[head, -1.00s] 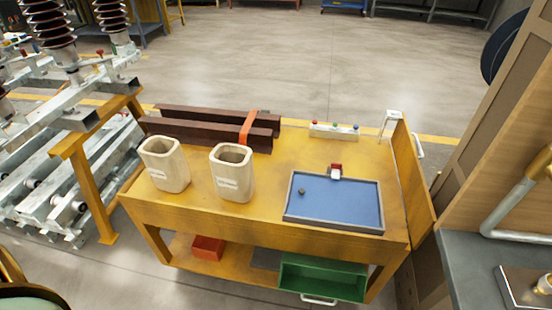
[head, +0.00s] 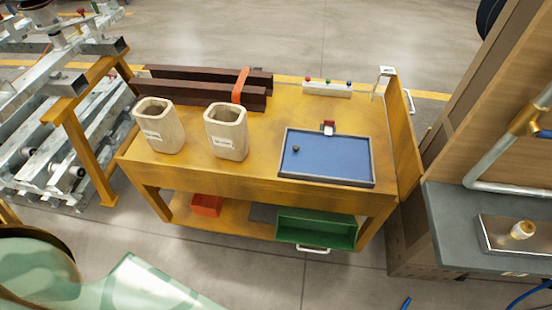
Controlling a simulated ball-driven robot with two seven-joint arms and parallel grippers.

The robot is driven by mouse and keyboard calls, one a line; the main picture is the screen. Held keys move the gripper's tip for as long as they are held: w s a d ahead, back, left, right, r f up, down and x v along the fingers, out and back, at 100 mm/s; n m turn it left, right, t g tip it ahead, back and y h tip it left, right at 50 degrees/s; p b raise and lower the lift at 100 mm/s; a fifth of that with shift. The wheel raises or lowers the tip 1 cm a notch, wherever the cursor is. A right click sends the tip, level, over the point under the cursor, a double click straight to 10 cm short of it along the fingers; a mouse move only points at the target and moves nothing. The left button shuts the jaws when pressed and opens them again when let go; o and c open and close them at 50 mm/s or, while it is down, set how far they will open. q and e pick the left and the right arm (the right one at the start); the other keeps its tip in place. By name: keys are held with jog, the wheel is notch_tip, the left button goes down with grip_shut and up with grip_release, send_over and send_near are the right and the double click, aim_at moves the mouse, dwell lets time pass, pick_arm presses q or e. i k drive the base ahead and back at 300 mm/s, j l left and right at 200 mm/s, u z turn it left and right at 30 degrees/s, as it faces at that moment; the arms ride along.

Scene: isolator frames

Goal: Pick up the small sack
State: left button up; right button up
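A small cream and tan rounded object (head: 522,230) sits on a shiny metal tray (head: 494,236) on the grey bench at the right. It may be the small sack, but it is too small to tell for sure. No other sack shows clearly. Neither of my grippers is in view.
A yellow workbench (head: 270,120) holds two open cream bins (head: 227,143), dark beams (head: 200,94) and a blue-lined tray (head: 330,160). A green drawer (head: 317,229) is below. The grey bench (head: 450,215) adjoins a wooden panel. Bare floor lies in front.

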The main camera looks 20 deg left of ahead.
aim_at(162, 128)
jog(key=u, duration=1.7)
